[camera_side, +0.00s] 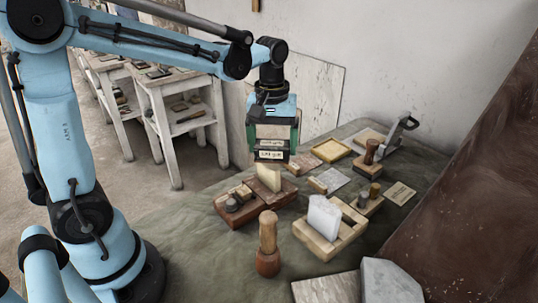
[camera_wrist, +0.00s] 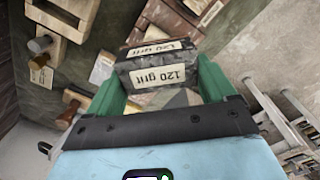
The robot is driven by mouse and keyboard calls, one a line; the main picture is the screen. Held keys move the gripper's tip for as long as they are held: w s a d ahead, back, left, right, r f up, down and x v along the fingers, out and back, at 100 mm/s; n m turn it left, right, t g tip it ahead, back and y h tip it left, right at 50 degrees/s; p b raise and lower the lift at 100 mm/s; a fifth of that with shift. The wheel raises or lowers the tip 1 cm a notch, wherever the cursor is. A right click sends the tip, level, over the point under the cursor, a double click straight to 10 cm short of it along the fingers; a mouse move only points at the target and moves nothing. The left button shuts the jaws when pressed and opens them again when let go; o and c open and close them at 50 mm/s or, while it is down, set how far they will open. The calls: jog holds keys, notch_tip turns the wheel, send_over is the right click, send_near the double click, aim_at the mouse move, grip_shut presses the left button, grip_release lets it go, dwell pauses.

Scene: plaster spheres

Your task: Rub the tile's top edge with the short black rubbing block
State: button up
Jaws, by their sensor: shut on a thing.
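My gripper (camera_side: 272,146) is shut on the short black rubbing block (camera_side: 272,155), which has pale labels. In the wrist view, my gripper's green fingers (camera_wrist: 160,78) press on the block's ends, and the black block (camera_wrist: 158,66) reads "120 grit". A whitish upright slab (camera_side: 323,215), which looks like the tile, stands in a light wooden holder (camera_side: 345,236) to the right of and below my gripper. The block is apart from this slab. A cream piece (camera_side: 268,178) stands just below the block in the side view; I cannot tell whether they touch.
A reddish-brown board (camera_side: 229,212) with small dark pieces lies below my gripper. A wooden-handled tool (camera_side: 268,245) stands in front. A yellowish tray (camera_side: 331,150) and a metal-handled tool (camera_side: 397,133) are farther back.

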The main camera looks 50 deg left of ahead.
jog(key=shift+r, duration=0.9)
jog(key=shift+s+r, duration=0.1)
jog(key=shift+r, duration=1.9)
